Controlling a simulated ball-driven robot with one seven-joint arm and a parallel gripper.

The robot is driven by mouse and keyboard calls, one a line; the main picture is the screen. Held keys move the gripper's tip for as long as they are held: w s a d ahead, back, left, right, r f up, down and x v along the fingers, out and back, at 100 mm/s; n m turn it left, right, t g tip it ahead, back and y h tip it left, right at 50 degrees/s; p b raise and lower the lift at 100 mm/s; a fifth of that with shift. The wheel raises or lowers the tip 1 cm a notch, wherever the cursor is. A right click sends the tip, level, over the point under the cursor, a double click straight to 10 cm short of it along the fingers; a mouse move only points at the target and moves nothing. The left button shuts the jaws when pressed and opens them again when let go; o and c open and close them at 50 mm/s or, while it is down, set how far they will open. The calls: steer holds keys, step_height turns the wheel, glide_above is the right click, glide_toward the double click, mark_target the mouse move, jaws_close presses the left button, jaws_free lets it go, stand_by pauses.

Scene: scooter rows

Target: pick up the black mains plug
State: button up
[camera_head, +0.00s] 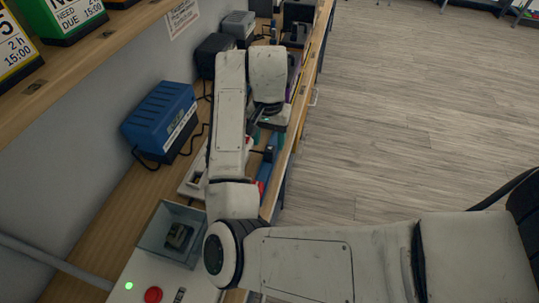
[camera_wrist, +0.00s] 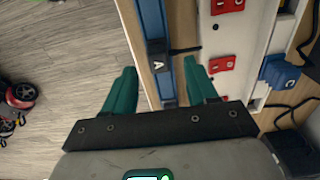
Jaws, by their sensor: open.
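A small black block marked A (camera_wrist: 158,55), with a black cable leaving its right side, looks like the black mains plug. It sits in a blue rail (camera_wrist: 152,18) along the bench edge. My gripper (camera_wrist: 160,66) is open, its teal fingers apart on either side of the rail in the wrist view. The black block shows between the fingertips, and nothing is held. I cannot tell the height between fingers and block. In the head view my gripper (camera_head: 267,136) hangs over the bench's front edge, partly hidden by my arm.
A white socket strip with red sockets (camera_wrist: 222,65) lies right of the rail in the wrist view. A blue plug marked C (camera_wrist: 282,73) is beyond it. A blue charger box (camera_head: 160,117) and a clear-walled tray (camera_head: 149,233) stand on the bench.

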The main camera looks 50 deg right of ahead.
mark_target(270, 148)
step_height(270, 148, down, 4)
steer(key=shift+d+f, duration=0.1)
steer(key=shift+f, duration=0.05)
jaws_close()
stand_by(0.5)
